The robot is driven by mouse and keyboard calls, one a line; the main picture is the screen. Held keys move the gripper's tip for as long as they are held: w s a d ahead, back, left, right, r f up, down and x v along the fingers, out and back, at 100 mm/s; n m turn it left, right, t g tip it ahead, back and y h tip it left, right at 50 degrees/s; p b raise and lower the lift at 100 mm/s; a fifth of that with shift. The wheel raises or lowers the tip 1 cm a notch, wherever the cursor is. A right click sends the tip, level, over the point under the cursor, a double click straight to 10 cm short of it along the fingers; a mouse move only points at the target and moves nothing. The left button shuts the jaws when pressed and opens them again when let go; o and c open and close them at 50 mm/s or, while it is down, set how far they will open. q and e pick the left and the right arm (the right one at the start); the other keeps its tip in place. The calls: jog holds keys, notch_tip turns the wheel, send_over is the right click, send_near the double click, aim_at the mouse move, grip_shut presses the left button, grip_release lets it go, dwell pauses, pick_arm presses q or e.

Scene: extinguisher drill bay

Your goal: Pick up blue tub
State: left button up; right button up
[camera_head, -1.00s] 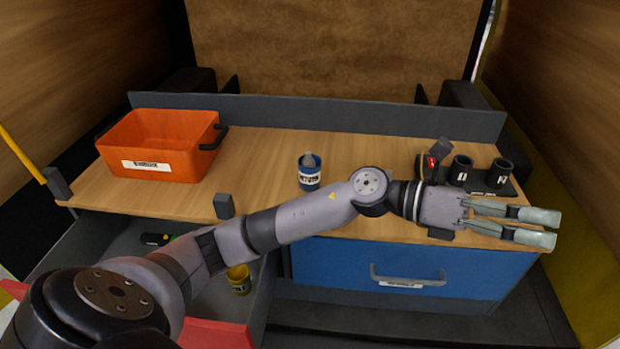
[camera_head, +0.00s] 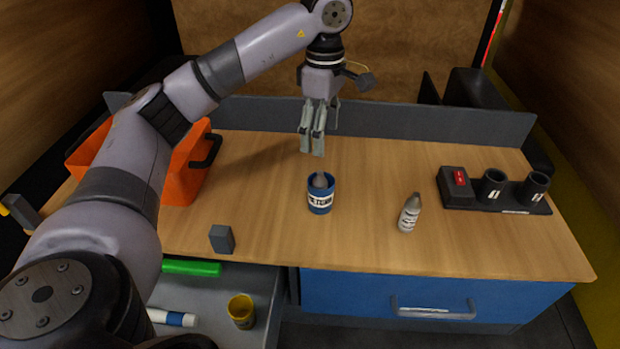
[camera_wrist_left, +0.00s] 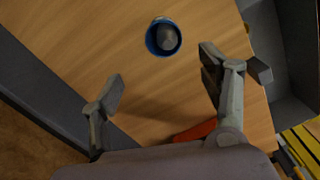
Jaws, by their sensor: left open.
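The blue tub (camera_head: 320,202) stands upright on the wooden workbench, with a white label band and a grey object inside it. It also shows from above in the left wrist view (camera_wrist_left: 153,49), near the top. My left gripper (camera_head: 315,152) points down above the bench, behind and above the tub, and is apart from it. In the left wrist view its two fingers (camera_wrist_left: 160,85) are spread and nothing is between them. My right gripper is not in view.
An orange crate (camera_head: 186,180) stands at the left, partly behind my left arm. A small grey bottle (camera_head: 409,214) stands right of the tub. A black holder (camera_head: 458,190) with two cups is at the right. An open drawer with a yellow tub (camera_head: 241,311) is below left.

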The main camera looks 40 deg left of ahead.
aim_at(322, 177)
pick_arm(q)
jog(key=f, duration=0.2)
jog(key=s+f, duration=0.1)
jog(key=shift+d+f, duration=0.15)
jog(key=shift+d, duration=0.25)
notch_tip(322, 177, down, 4)
jog(key=shift+w+r+p, duration=0.15)
jog(key=shift+r+p, duration=0.05)
jog(key=shift+p, duration=0.25)
jog(key=f, duration=0.3)
jog(key=shift+w+a+p, duration=0.1)
jog(key=shift+a+p, duration=0.2)
jog(key=shift+p, duration=0.05)
jog(key=shift+d+f, duration=0.1)
jog(key=shift+f, duration=0.55)
jog(key=shift+f+p, duration=0.2)
jog(key=shift+p, duration=0.15)
notch_tip(322, 177, down, 4)
jog(key=shift+f+p, duration=0.25)
jog(key=shift+p, duration=0.8)
jog(key=shift+f, duration=0.2)
jog(key=c, duration=1.3)
jog(key=shift+c, duration=0.5)
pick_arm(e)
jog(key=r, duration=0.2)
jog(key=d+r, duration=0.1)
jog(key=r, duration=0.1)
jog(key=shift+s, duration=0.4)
